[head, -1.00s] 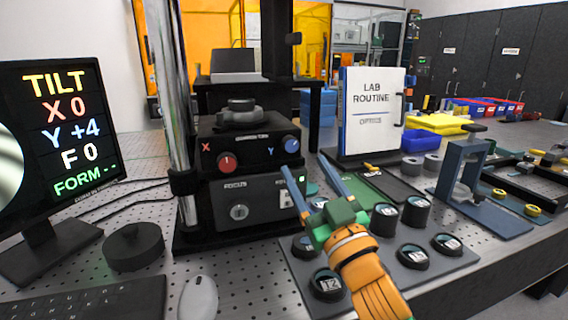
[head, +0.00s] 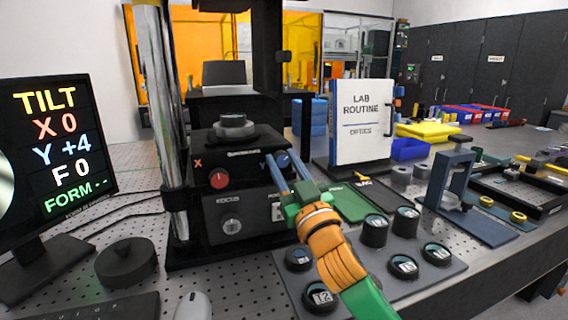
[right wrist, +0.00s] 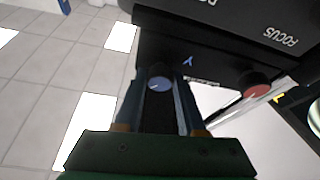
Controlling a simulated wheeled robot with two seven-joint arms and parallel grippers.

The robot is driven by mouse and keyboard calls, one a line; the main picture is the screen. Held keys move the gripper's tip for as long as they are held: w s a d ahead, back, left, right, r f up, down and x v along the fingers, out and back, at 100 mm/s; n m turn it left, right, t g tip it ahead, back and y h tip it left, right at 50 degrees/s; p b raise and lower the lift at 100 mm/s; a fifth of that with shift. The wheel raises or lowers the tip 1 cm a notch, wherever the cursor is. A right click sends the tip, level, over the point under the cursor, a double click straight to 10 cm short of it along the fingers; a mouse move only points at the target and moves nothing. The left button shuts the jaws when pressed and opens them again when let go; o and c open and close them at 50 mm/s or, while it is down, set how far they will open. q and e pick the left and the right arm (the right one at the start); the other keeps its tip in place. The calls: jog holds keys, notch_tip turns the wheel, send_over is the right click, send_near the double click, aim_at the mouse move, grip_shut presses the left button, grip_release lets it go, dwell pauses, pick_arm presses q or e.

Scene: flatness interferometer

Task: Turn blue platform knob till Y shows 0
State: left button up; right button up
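The blue Y knob (head: 283,159) is on the right of the black tilt box's front. It also shows in the right wrist view (right wrist: 160,84), between the two fingers. My right gripper (head: 277,162) reaches the knob with its blue fingers apart, one on each side. I cannot tell whether they touch it. The fingers partly hide the knob and its Y label in the head view. My left gripper is out of view.
The red X knob (head: 219,179) is left of the blue one, with the focus box (head: 231,227) below. A chrome post (head: 163,120) stands at the left. A grey pad with several dark round pieces (head: 345,290) lies under my right arm.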

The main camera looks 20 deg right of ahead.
grip_shut()
jog(key=shift+r+n+y+p, duration=0.2)
jog(key=shift+n+y+p, duration=0.3)
jog(key=shift+n+p, duration=0.65)
jog(key=n+g+y+p, duration=0.1)
jog(key=n+p, duration=0.2)
jog(key=n+g+y+p, duration=0.1)
jog(key=n+y+p, duration=0.1)
jog(key=n+p, duration=0.1)
jog(key=shift+d+r+n, duration=0.15)
jog(key=shift+n, duration=0.6)
jog(key=shift+f+n+g+y+p, duration=0.2)
jog(key=shift+n+g+y+p, duration=0.35)
jog(key=shift+n+p, duration=0.85)
jog(key=shift+f, duration=0.1)
jog(key=o, duration=0.9)
grip_release()
jog(key=shift+c, duration=0.2)
